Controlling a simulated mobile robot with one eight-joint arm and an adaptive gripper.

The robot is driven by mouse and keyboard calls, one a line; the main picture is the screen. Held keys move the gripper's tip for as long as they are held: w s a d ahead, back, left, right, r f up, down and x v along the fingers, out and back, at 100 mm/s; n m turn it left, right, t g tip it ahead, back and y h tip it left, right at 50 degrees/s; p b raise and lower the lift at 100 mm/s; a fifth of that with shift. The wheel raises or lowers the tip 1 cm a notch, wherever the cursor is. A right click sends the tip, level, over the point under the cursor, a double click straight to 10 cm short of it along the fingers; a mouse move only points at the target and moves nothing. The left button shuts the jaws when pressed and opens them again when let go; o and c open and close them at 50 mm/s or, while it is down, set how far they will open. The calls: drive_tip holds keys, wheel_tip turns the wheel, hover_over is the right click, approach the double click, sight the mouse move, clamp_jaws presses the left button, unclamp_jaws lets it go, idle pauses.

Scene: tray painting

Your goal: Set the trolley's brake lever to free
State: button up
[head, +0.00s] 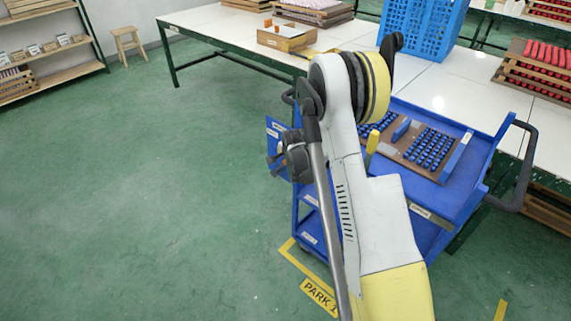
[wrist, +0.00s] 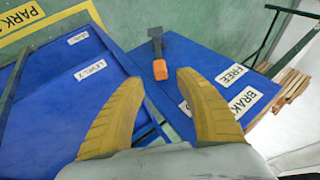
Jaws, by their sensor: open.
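The blue trolley (head: 470,185) stands in the middle right of the head view, partly hidden by my arm. Its blue brake panel (wrist: 195,60) fills the upper middle of the wrist view, with a FREE label (wrist: 232,74) and a partly visible BRAKE label (wrist: 240,99). A dark lever (wrist: 156,42) with an orange tip (wrist: 160,69) lies over the panel, left of the FREE label. My gripper (wrist: 150,115) is open, with its two yellow fingers wide apart. The lever tip appears beyond and between the fingertips, apparently untouched.
A board of blue pieces (head: 430,150) rests on the trolley top. Yellow floor marking PARK 1 (head: 318,297) lies beside the trolley. A white worktable (head: 225,32) and a blue crate (head: 425,28) are behind.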

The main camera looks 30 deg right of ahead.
sight(282, 166)
drive_tip(key=b+x, duration=0.1)
drive_tip(key=x, duration=0.4)
drive_tip(key=shift+w+f+b, duration=0.25)
drive_tip(key=shift+f+b, duration=0.05)
drive_tip(key=shift+b, duration=0.1)
clamp_jaws()
